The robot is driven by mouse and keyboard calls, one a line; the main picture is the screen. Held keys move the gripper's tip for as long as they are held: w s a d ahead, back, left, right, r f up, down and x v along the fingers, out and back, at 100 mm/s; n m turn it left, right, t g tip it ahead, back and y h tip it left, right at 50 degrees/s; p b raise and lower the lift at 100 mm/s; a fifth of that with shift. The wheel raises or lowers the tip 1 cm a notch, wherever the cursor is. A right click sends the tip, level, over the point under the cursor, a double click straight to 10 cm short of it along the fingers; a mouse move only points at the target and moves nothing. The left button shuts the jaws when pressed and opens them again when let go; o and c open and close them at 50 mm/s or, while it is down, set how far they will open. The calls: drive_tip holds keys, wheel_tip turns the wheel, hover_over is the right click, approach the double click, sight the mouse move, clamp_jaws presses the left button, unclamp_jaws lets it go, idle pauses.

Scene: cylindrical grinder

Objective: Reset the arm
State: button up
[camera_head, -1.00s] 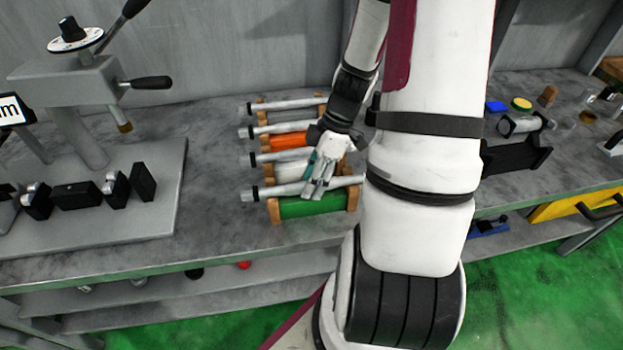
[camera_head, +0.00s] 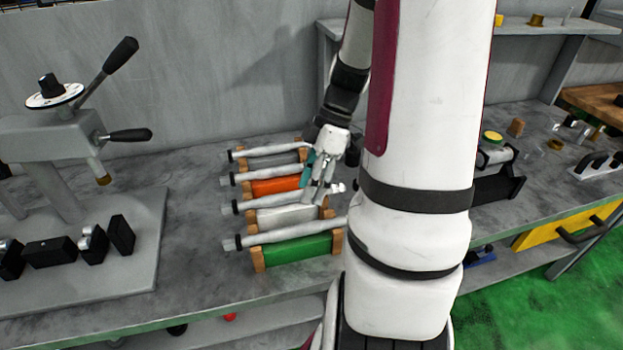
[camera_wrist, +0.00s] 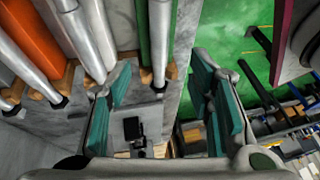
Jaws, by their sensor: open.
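My gripper (camera_head: 318,192) is open and empty, with its teal-padded fingers pointing down. In the head view it shows over the right ends of the white rack (camera_head: 285,215) and its metal shaft; its height above them is hard to judge. The green rack (camera_head: 298,250) carries a shaft in front, and the orange rack (camera_head: 276,186) and a grey rack (camera_head: 284,159) stand behind. My arm hides the bench to their right.
A press (camera_head: 62,125) with black handles stands on a plate at the left, with black blocks. A grey wall (camera_head: 220,70) rises behind the bench. A black holder (camera_head: 498,186) and small parts lie at the right. Bare bench (camera_head: 195,235) lies between press and racks.

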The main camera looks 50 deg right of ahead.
drive_tip(key=shift+d+r, duration=0.25)
drive_tip(key=shift+r, duration=0.35)
drive_tip(key=s+a+r+m+t+h, duration=0.1)
drive_tip(key=s+a+r+m+h, duration=0.1)
drive_tip(key=s+a+r+m, duration=0.2)
drive_tip(key=s+a+r+m+t+h, duration=0.2)
drive_tip(key=a+r+m, duration=0.4)
drive_tip(key=a, duration=1.1)
wheel_tip(320, 180, up, 5)
drive_tip(key=shift+s+f+m+h, duration=0.15)
drive_tip(key=shift+s+m+h, duration=0.3)
drive_tip(key=shift+s, duration=0.75)
drive_tip(key=shift+d, duration=0.1)
